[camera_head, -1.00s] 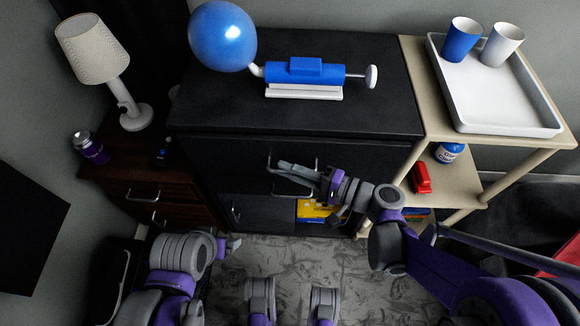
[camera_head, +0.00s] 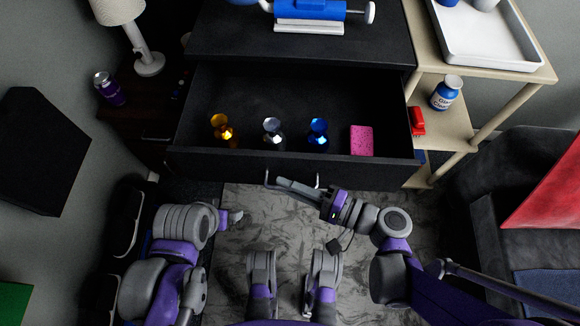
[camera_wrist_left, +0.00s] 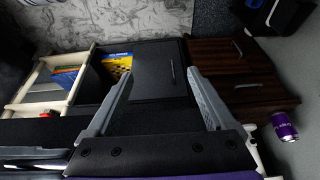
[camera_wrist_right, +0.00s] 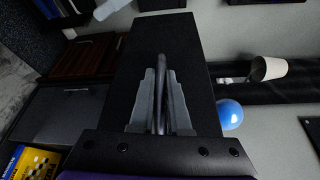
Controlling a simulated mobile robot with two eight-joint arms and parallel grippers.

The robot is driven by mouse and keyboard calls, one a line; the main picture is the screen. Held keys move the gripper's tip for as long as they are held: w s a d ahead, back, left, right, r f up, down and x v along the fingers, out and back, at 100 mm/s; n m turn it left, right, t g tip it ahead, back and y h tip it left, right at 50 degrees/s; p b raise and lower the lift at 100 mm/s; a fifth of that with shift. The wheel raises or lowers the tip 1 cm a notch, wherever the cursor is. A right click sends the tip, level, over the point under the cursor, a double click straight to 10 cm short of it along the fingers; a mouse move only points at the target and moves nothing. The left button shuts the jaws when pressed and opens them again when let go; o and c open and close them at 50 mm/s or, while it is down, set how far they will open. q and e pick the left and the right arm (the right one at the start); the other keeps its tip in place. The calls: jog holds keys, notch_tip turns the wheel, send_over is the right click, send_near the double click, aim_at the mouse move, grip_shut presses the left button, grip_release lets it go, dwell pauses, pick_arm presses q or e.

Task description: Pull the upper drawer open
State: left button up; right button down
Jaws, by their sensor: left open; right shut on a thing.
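The upper drawer (camera_head: 290,165) of the black cabinet stands well out from the cabinet in the head view. Inside it lie a gold bottle-like item (camera_head: 222,128), a silver one (camera_head: 273,132), a blue one (camera_head: 318,133) and a pink block (camera_head: 361,140). My right gripper (camera_head: 275,184) is shut on the drawer's handle (camera_head: 317,181) at the drawer front; the right wrist view shows the handle bar (camera_wrist_right: 160,92) between its fingers. My left gripper (camera_wrist_left: 160,85) is open and empty, low at the left, facing the cabinet's lower part.
A blue pump (camera_head: 308,10) lies on the cabinet top. A beige shelf (camera_head: 455,130) stands at right with a white tray (camera_head: 480,50), a blue-and-white bottle (camera_head: 446,93) and a red item (camera_head: 416,122). A lamp (camera_head: 148,62) and purple can (camera_head: 108,88) stand at left.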

jog(key=shift+s, duration=1.65)
jog(key=c, duration=0.9)
grip_release()
jog(key=shift+p+v, duration=0.4)
jog(key=shift+v, duration=5)
jog(key=shift+f, duration=0.1)
